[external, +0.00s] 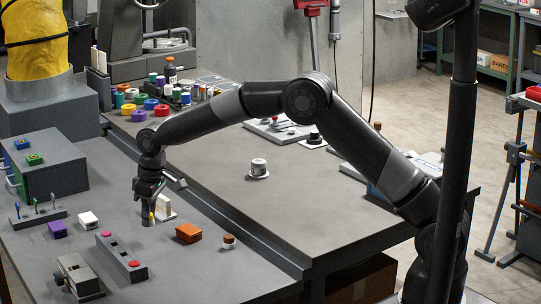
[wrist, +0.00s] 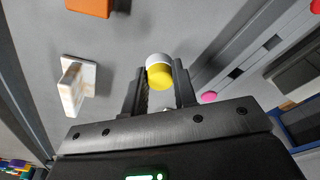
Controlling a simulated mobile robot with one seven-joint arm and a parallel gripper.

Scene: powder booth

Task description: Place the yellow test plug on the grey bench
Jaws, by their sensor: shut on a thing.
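The yellow test plug (wrist: 160,77) sits between the two fingers of my gripper (wrist: 160,85) in the wrist view, with a white part beyond its yellow end. My gripper is shut on it. In the external view my gripper (external: 148,216) points down low over the front grey bench (external: 205,265), and a sliver of the yellow plug (external: 152,217) shows at the fingertips. I cannot tell whether the plug touches the bench. The bench top also shows in the wrist view (wrist: 115,40).
A white angled block (external: 164,208) stands close beside my gripper. Bare bench lies toward the front right.

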